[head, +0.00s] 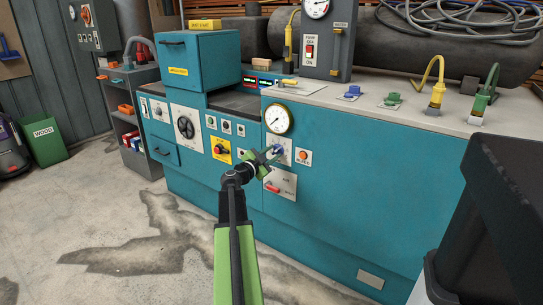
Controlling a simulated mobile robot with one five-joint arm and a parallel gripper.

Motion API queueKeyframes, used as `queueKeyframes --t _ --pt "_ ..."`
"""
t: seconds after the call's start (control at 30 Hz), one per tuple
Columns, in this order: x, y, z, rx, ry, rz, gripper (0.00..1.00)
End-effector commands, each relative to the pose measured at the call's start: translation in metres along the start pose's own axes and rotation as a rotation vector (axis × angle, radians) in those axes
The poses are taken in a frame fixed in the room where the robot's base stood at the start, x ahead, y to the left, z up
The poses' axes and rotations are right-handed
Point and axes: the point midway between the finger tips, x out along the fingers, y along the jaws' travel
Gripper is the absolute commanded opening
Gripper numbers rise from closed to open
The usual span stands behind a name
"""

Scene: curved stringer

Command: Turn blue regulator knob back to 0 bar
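The blue regulator knob (279,150) sits on a small pale plate on the teal machine's front, just below a round white gauge (277,119) with a brass rim. My gripper (272,152) is at the knob, coming from the lower left, and its fingers partly cover the knob and plate. The fingertips look very close to the knob; I cannot tell whether they touch or grip it. The knob's pointer and scale are too small to read. The gauge needle is also too small to read.
A plate with a red-orange button (303,156) is right of the knob. A plate with a red handle (280,183) is just below. A yellow plate with a red switch (221,149) is to the left. A dark bin (490,220) stands at the right. The floor in front is clear.

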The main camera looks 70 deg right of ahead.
Motion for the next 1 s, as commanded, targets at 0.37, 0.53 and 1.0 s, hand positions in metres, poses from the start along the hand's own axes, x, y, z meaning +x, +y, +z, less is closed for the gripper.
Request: queueKeyframes --t 0.37,0.53,1.0 --pt "0.0 0.0 0.0 0.0 0.001 0.0 0.0" --pt "0.0 0.0 0.0 -0.001 0.001 0.0 0.0" --pt "-0.001 -0.002 0.001 -0.125 -0.001 -0.004 0.0"
